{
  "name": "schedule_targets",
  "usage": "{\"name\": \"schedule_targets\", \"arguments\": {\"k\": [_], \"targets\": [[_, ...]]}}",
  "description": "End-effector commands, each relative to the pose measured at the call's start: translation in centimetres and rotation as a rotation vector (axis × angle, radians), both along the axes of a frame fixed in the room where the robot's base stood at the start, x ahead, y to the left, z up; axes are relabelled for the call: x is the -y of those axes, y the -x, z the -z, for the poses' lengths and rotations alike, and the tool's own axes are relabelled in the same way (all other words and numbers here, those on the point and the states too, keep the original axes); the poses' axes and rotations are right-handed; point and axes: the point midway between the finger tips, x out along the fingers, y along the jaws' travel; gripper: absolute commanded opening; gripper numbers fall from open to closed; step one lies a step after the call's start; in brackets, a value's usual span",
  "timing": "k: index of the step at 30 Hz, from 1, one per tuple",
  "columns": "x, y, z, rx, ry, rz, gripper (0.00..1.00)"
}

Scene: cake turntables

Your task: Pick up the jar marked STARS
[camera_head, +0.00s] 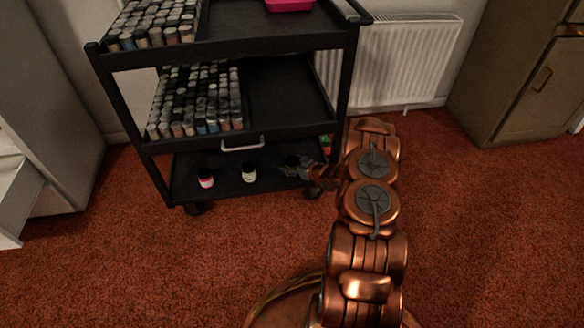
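Two small jars stand on the bottom shelf (225,185) of a black cart. The left jar (206,178) has a dark lid and a red and white side. The middle jar (249,173) has a dark lid and a white label. Any writing on them is too small to read, so I cannot tell which is marked STARS. My gripper (290,171) reaches in over the right part of this shelf, to the right of the middle jar and apart from it. A dark shape is at its fingers, possibly another jar. I cannot tell whether the fingers are open or shut.
The cart's middle shelf (285,92) hangs above, with a grey handle (243,146) at its front edge. Rows of small bottles (200,100) fill its left side. A cart post (347,75) stands close to my arm. A radiator (412,62) is behind; carpet is clear in front.

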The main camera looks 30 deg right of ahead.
Motion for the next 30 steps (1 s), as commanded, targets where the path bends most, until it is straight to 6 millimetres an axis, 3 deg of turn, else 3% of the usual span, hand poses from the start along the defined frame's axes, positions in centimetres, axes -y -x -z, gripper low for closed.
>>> {"name": "schedule_targets", "arguments": {"k": [2, 20, 30], "targets": [[0.01, 0.01, -0.03, 0.000, 0.000, 0.000, 0.79], [0.04, 0.00, -0.05, 0.001, 0.001, 0.000, 0.17], [0.07, -0.03, -0.76, 0.002, 0.002, 0.000, 0.17]]}}
